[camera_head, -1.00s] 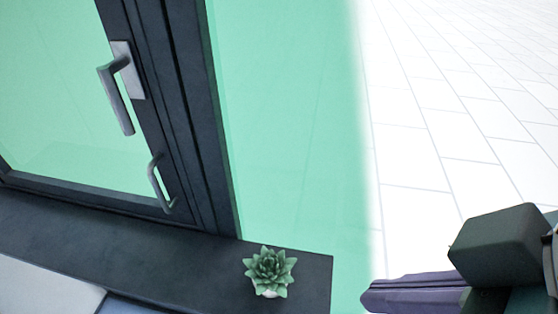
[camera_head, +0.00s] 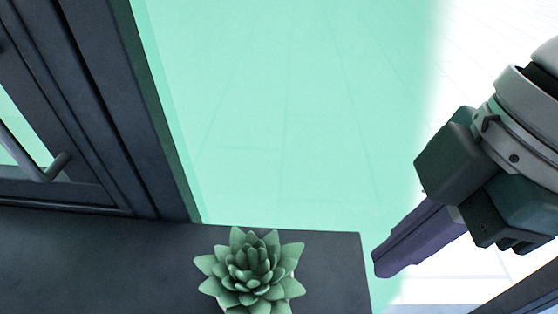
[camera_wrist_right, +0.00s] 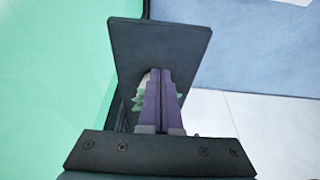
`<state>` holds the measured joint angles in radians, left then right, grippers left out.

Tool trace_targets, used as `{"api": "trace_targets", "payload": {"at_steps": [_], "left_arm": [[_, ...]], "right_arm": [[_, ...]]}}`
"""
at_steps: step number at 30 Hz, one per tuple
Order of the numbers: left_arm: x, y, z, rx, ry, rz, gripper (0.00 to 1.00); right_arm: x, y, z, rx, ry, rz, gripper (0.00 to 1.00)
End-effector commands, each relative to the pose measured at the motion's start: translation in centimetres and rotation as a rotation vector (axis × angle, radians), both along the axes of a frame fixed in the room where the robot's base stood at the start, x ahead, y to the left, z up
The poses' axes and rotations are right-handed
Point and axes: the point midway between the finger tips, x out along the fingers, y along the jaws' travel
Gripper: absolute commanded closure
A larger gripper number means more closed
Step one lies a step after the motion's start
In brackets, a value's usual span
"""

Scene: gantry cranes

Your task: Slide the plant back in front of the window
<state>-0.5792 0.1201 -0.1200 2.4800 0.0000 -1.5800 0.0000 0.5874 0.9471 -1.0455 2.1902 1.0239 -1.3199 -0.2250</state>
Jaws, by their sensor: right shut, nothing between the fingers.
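The plant (camera_head: 250,272) is a green succulent standing on a dark sill near its right end; its pot is mostly hidden under the leaves. The window (camera_head: 290,110) is a green-tinted pane with a dark frame behind and left of the plant. My right gripper (camera_head: 378,268) is to the right of the plant, past the sill's end, with its purple fingers shut and empty. In the right wrist view the shut fingers (camera_wrist_right: 162,78) point toward the sill, and the plant (camera_wrist_right: 139,100) shows partly behind them. The left gripper is not in view.
The dark sill (camera_head: 90,255) has free room left of the plant; its end (camera_wrist_right: 160,45) also shows in the wrist view. A window handle (camera_head: 40,170) is at the left. A pale tiled floor shows at the right.

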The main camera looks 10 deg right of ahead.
Motion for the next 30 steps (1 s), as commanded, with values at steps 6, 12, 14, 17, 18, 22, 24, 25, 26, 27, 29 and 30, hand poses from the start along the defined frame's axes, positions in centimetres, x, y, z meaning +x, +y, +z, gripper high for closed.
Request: {"api": "trace_targets", "payload": {"at_steps": [6, 12, 14, 17, 18, 22, 24, 25, 26, 27, 29, 30], "left_arm": [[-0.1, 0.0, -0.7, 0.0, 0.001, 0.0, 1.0], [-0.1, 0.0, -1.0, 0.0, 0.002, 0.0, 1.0], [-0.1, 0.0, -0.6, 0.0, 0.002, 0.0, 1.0], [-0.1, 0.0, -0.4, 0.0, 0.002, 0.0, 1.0], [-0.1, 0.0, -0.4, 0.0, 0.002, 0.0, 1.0], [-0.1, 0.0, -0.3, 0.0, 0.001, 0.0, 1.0], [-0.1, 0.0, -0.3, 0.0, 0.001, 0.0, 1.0], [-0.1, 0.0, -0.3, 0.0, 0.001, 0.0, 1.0], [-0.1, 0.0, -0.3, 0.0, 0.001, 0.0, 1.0], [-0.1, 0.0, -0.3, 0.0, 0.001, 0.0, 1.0], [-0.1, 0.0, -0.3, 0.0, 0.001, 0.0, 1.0], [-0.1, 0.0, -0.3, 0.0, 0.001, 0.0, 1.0]], "right_arm": [[0.2, 1.4, -4.6, 0.002, 0.004, -0.001, 1.0], [0.6, 2.7, -8.2, 0.001, 0.001, 0.002, 1.0], [1.0, 3.9, -7.7, 0.005, -0.004, 0.004, 1.0], [1.3, 5.0, -7.7, 0.003, -0.002, 0.003, 1.0], [1.4, 5.4, -7.8, 0.001, -0.001, 0.002, 1.0], [1.6, 6.0, -7.8, 0.0, -0.003, 0.001, 1.0], [1.7, 6.2, -7.8, -0.001, -0.002, 0.001, 1.0], [1.7, 6.2, -7.8, -0.001, -0.002, 0.001, 1.0], [1.7, 6.2, -7.8, -0.001, -0.002, 0.001, 1.0], [1.7, 6.2, -7.8, -0.001, -0.002, 0.001, 1.0], [1.7, 6.2, -7.8, -0.001, -0.002, 0.001, 1.0], [1.7, 6.2, -7.8, -0.001, -0.002, 0.001, 1.0]]}}
